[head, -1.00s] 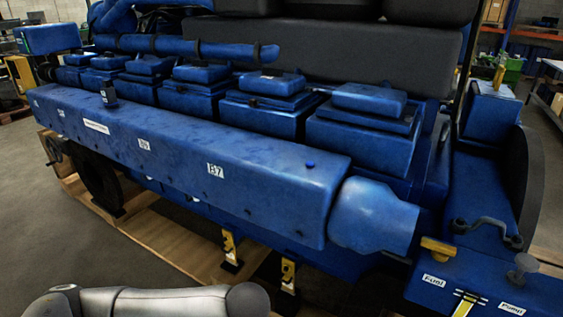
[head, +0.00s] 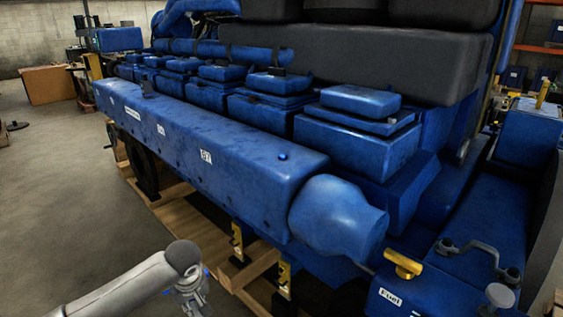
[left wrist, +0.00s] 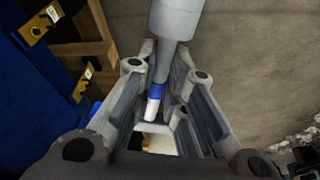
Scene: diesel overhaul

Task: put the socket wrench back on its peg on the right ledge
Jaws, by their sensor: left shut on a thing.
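My left gripper (head: 193,299) is low in the head view, in front of the engine's near side and cut by the bottom edge. In the left wrist view it is shut on a grey rod-like tool with a blue band and white end, apparently the socket wrench (left wrist: 177,20). The wrench lies between the fingers, its thick grey part reaching out past them. The right ledge (head: 425,305) is the blue surface at the lower right, with a "Fuel" label. No empty peg can be made out there. My right gripper is not in view.
A yellow T-shaped piece (head: 403,264), a grey bent handle (head: 468,247) and a grey knob (head: 500,296) stand on or by the ledge. The blue engine cover (head: 225,150) runs along the middle. Yellow-marked stands (head: 284,277) and wooden pallet beams lie below.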

